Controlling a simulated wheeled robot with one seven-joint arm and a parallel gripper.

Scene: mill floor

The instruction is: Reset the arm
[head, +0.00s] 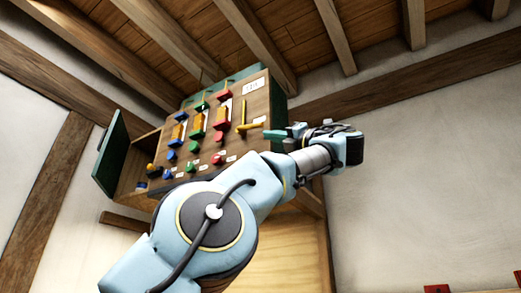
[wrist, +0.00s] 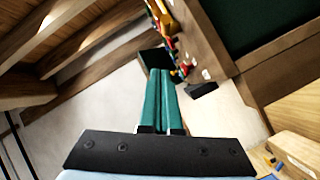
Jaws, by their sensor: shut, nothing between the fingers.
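My arm rises from the lower left in the head view, and my gripper (head: 272,134) points left in front of the right part of a wooden control panel (head: 254,88). The wrist view shows my gripper (wrist: 163,72) with its two green fingers together and nothing between them. A yellow T-shaped handle (head: 247,125) on the panel is close to the fingertips; I cannot tell whether they touch. The panel carries blue, green and red levers with yellow blocks (head: 197,125). My arm hides the panel's lower right part.
A dark green door (head: 112,153) stands open at the cabinet's left side. Wooden beams (head: 258,38) cross the ceiling above. The white wall (head: 420,170) to the right of my gripper is clear. Red items (head: 437,288) show at the lower right edge.

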